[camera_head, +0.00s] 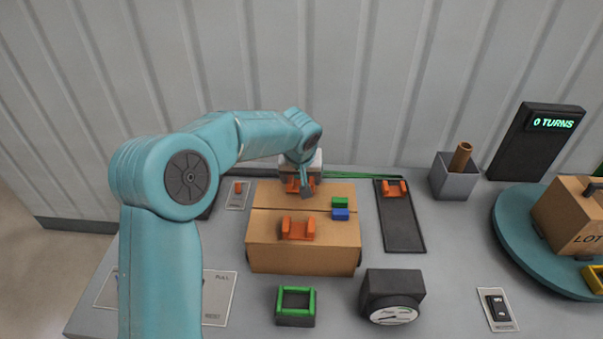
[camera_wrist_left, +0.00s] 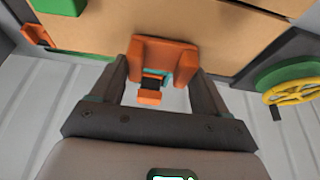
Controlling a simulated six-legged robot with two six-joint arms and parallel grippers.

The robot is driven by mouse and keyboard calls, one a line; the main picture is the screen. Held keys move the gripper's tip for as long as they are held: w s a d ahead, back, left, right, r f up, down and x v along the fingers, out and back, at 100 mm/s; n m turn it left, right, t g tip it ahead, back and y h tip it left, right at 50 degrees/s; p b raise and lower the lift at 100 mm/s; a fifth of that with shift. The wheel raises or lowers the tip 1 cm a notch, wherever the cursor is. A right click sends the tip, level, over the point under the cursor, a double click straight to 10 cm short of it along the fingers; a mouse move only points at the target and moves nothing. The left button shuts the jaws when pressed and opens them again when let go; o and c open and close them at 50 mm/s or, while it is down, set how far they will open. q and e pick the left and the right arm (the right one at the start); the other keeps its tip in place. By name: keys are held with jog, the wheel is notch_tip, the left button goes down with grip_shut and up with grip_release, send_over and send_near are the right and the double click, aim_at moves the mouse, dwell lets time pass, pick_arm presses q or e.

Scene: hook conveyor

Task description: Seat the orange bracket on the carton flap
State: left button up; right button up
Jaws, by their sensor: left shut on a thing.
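My left gripper (camera_head: 306,186) reaches over the back part of the carton (camera_head: 275,258) in the head view. It is shut on an orange bracket (camera_head: 292,186), partly hidden by the gripper. In the left wrist view the bracket (camera_wrist_left: 165,55) sits between the two fingers, with the brown carton flap (camera_wrist_left: 215,25) behind it. I cannot tell whether the bracket touches the flap. A second orange bracket (camera_head: 298,228) rests on the front part of the carton top. My right gripper is not in view.
Green (camera_head: 339,202) and blue (camera_head: 340,214) blocks lie on the carton top. A dark tray (camera_head: 404,238) with another orange bracket (camera_head: 395,188) is to the right. A green-rimmed box (camera_head: 295,318) and a gauge (camera_head: 393,295) stand in front. A turntable (camera_head: 520,250) is far right.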

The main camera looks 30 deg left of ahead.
pick_arm(q)
jog(key=shift+s+d+r, duration=0.3)
jog(key=shift+d+r, duration=0.05)
jog(key=shift+r, duration=0.05)
jog(key=shift+w+a+f, duration=0.25)
jog(key=shift+w+f, duration=0.05)
jog(key=shift+w, duration=0.05)
jog(key=shift+s+d+r, duration=0.15)
jog(key=shift+s+d, duration=0.1)
jog(key=shift+s, duration=0.1)
jog(key=shift+w+a+b, duration=0.1)
jog(key=shift+w+b, duration=0.15)
jog(key=shift+b, duration=0.05)
jog(key=shift+s, duration=0.25)
jog(key=shift+w+a+f+b, duration=0.1)
jog(key=shift+w+f+b, duration=0.2)
jog(key=shift+f+b, duration=0.1)
jog(key=shift+s+r, duration=0.1)
